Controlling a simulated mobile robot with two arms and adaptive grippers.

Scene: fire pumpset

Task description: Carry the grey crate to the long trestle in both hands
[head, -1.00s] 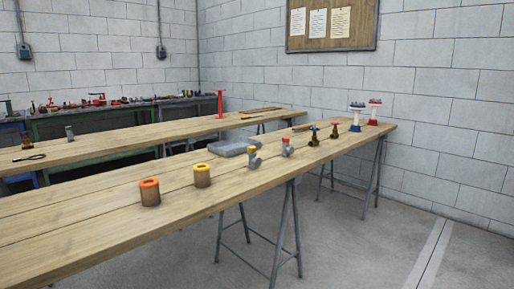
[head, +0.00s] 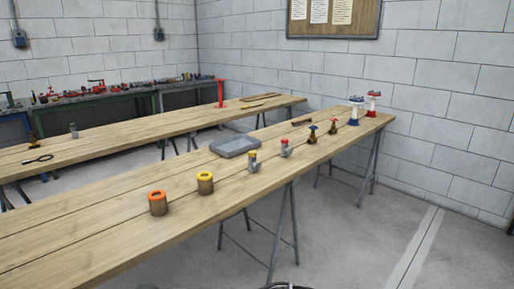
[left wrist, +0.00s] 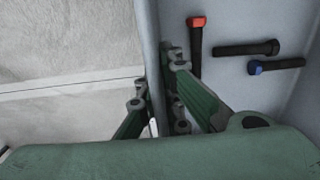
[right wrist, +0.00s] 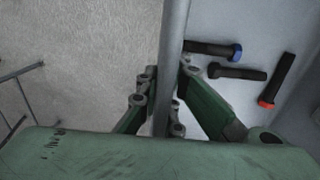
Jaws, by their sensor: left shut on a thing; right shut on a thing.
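The grey crate shows only in the wrist views. My left gripper (left wrist: 160,105) is shut on one wall of the grey crate (left wrist: 149,45), one finger inside and one outside. My right gripper (right wrist: 163,100) is shut the same way on a wall of the crate, which also shows in the right wrist view (right wrist: 173,45). Inside lie a red-ended black piece (left wrist: 196,38), a blue-ended black piece (left wrist: 277,66) and a plain black piece (left wrist: 245,48). A long wooden trestle (head: 90,245) stands ahead in the head view. The crate and grippers are not recognisable there.
On the near trestle stand an orange-topped cylinder (head: 158,203), a yellow-topped cylinder (head: 205,183), a flat grey block (head: 235,146) and several valve-like fittings. Its near left top is bare. A second wooden table (head: 120,135) stands behind. Open floor (head: 345,240) lies to the right.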

